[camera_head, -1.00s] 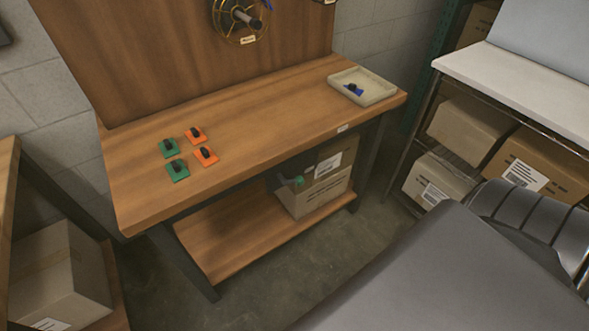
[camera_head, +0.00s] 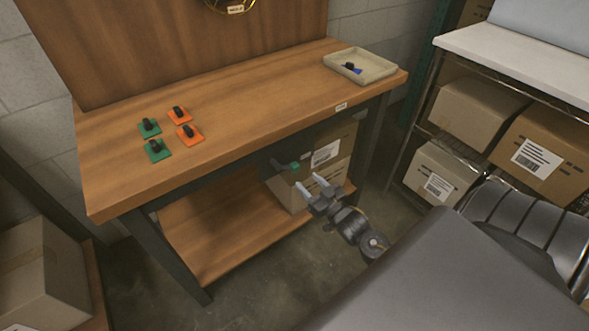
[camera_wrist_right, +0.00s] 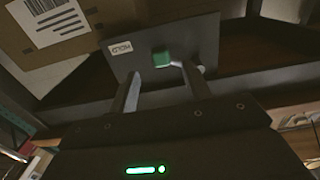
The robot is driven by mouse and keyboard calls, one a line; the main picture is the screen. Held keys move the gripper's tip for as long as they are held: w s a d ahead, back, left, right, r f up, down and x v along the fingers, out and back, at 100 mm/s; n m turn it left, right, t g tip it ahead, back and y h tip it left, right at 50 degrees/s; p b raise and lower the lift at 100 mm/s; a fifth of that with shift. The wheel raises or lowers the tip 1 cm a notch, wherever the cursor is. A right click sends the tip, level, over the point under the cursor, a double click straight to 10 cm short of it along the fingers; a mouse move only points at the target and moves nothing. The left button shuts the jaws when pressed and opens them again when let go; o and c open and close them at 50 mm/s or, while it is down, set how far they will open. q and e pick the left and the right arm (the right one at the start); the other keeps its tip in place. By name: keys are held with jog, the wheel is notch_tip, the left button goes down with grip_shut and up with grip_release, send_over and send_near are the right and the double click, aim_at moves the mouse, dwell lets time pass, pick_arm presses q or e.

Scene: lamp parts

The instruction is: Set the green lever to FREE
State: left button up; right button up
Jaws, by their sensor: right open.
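The green lever (camera_head: 295,167) sits under the front of the wooden workbench, at its right half. In the right wrist view its green knob (camera_wrist_right: 162,58) stands before a grey plate (camera_wrist_right: 205,42) with a white label (camera_wrist_right: 121,45) that seems to read HOLD. My right gripper (camera_head: 309,183) is open, with its fingers pointing at the lever from the front right. In the right wrist view the knob appears between and just beyond the fingertips (camera_wrist_right: 161,76), with no clear contact. My left gripper is not in view.
Green and orange plates with black knobs (camera_head: 157,150) lie on the benchtop (camera_head: 240,95). A tray (camera_head: 375,68) with a small blue and black part is at its right end. Cardboard boxes (camera_head: 335,145) stand on the lower shelf behind the lever. A grey surface (camera_head: 440,280) fills the lower right.

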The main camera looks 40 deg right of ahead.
aim_at(297, 171)
jog(key=w, duration=0.7)
jog(key=shift+w+f+b, duration=0.1)
jog(key=shift+w+b, duration=0.05)
jog(key=shift+b, duration=0.15)
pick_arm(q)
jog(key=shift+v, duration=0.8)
pick_arm(e)
jog(key=shift+w, duration=0.6)
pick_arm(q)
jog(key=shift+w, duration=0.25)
pick_arm(e)
jog(key=shift+d, duration=0.1)
grip_shut()
